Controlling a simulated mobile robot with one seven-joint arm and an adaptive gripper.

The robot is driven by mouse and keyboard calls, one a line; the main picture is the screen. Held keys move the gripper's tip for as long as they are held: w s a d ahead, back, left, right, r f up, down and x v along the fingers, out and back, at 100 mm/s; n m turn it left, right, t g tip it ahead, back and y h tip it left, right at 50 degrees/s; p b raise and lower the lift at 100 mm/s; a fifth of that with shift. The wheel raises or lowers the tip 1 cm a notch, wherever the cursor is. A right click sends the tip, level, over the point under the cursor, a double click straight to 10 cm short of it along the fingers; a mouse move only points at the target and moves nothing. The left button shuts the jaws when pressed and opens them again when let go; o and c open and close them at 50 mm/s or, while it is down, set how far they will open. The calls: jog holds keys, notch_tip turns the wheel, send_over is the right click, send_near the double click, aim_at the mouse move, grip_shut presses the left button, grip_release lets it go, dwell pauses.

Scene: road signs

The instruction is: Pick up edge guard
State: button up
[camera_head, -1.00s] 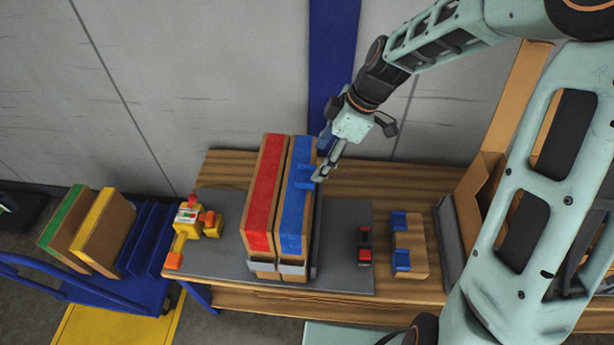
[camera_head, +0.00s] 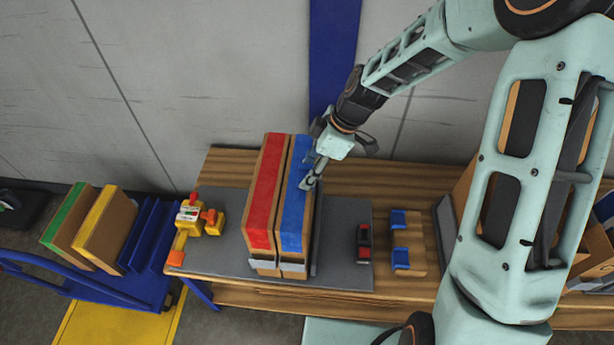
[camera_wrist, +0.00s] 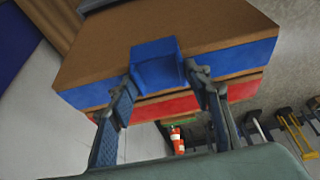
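A blue edge guard (camera_wrist: 158,66) sits on the edge of the cardboard package with the blue stripe (camera_head: 293,215), in the wrist view between my two fingers. My gripper (camera_wrist: 163,80) has its fingers spread, one tip at each side of the guard. The tips are very close to its sides; contact is unclear. In the head view my gripper (camera_head: 308,182) is at the package's upper right edge and covers most of this guard. Two more blue guards (camera_head: 398,220) (camera_head: 400,259) sit on a wooden block (camera_head: 415,242) to the right.
A red-striped package (camera_head: 264,195) stands beside the blue-striped one on a grey mat (camera_head: 225,255). A yellow and orange tool (camera_head: 190,218) is left, a red and black item (camera_head: 364,243) right. A blue cart (camera_head: 110,290) with panels stands further left.

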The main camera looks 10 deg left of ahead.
jog(key=c, duration=0.6)
